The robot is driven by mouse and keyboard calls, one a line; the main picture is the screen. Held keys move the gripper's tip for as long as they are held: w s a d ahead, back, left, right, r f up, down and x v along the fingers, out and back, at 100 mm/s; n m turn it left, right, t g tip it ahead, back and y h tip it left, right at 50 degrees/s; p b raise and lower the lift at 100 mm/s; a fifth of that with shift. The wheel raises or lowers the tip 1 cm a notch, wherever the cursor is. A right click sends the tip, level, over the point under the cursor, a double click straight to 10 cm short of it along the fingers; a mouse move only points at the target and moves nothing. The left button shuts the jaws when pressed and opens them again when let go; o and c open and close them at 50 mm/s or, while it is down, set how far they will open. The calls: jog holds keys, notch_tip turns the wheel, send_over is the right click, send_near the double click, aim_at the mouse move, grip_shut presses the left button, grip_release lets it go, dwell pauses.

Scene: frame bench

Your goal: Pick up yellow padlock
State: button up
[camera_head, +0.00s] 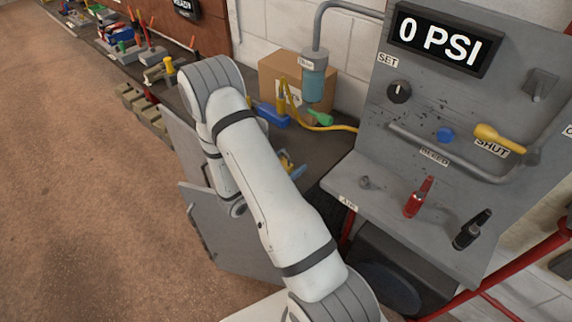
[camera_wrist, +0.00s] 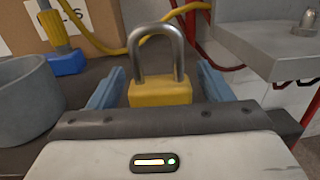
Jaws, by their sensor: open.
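The yellow padlock (camera_wrist: 160,93) has a yellow body and a grey shackle that points up. In the wrist view it stands between the two blue fingers of my open gripper (camera_wrist: 158,72), with a gap on each side. Its lower part is hidden behind the gripper's front edge. In the head view my arm hides most of this spot; only small blue and yellow bits show beside the arm above the dark bench.
A cardboard box (camera_head: 284,76) stands against the wall behind a yellow hose (camera_head: 325,127). The grey panel (camera_head: 365,100) with its shelf is at the right. A grey round container (camera_wrist: 25,105) stands close at left in the wrist view.

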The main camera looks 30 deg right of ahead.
jog(key=shift+d, duration=0.15)
jog(key=shift+c, duration=0.5)
jog(key=c, duration=1.1)
